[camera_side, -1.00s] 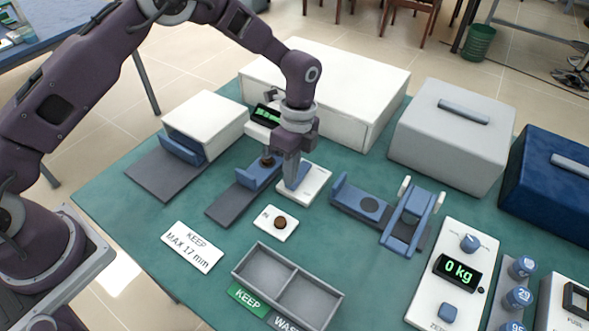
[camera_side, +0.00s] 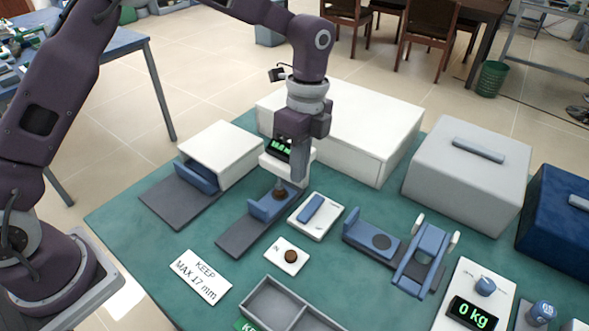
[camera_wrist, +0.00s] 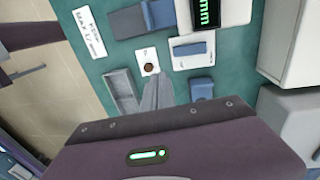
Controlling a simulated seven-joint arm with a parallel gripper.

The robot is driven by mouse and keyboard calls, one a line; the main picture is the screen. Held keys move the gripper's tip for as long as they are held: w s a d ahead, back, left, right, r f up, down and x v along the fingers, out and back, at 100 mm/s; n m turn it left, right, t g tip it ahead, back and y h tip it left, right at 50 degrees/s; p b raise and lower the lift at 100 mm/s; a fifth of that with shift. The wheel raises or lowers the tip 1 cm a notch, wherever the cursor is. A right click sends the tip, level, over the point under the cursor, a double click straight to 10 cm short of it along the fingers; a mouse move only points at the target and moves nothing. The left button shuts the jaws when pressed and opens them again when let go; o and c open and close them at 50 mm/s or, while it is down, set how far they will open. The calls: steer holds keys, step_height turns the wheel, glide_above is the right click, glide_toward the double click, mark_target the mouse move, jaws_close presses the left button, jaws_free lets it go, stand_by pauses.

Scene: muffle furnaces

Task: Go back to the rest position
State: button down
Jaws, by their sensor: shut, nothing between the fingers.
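My gripper (camera_side: 300,174) is shut and empty. It points down in the air above the green table (camera_side: 130,222), over the area of the gauge with a green display (camera_side: 281,148) and the white plate with a blue block (camera_side: 316,216). In the wrist view my closed fingers (camera_wrist: 158,88) show at the middle, apart from the things below. A brown disc (camera_side: 291,256) lies on a small white card; it also shows in the wrist view (camera_wrist: 149,68). Another brown piece (camera_side: 279,192) sits at the gauge, under its head.
White boxes (camera_side: 350,125) stand behind my gripper. A grey box (camera_side: 468,175) and a blue box (camera_side: 560,215) stand at right. A scale reading 0 kg (camera_side: 472,312), a blue press-like fixture (camera_side: 425,260), a divided tray (camera_side: 270,300) and a KEEP sign (camera_side: 200,277) are in front.

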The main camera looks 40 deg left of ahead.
steer(key=s+a+r+n+t, duration=0.2)
steer(key=s+a+r+n, duration=0.2)
steer(key=s+r, duration=0.3)
steer(key=s+a+r+n+t, duration=0.2)
steer(key=s+a+r+n, duration=0.25)
steer(key=r, duration=0.35)
steer(key=s+a+n+t, duration=0.3)
steer(key=s+n, duration=0.6)
steer(key=s, duration=0.5)
steer(key=shift+s+a, duration=0.15)
steer(key=shift+a, duration=0.05)
